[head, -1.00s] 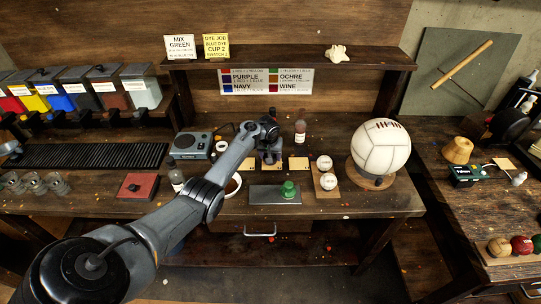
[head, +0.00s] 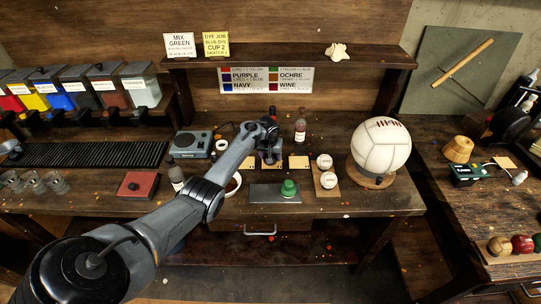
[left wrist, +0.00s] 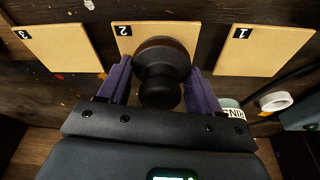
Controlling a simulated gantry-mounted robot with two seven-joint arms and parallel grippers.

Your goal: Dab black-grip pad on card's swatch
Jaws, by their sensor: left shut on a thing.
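My left gripper (head: 268,159) is shut on the black-grip pad (left wrist: 158,78), a round black knob on a wider brownish disc. In the left wrist view the purple fingers (left wrist: 159,88) clasp the knob from both sides. The disc overlaps the lower middle of the tan card marked 2 (left wrist: 183,36); I cannot tell whether it touches. The card marked 3 (left wrist: 62,50) lies to the left and the card marked 1 (left wrist: 250,52) to the right. In the head view the middle card is mostly hidden by my gripper. My right gripper is not in view.
A yellow note (head: 215,44) reads dye job, blue dye, cup 2, swatch 2. A green-grip pad (head: 289,188) sits on a grey plate (head: 262,194). A large white ball (head: 381,146) is farther right. A bottle (head: 300,131) stands behind.

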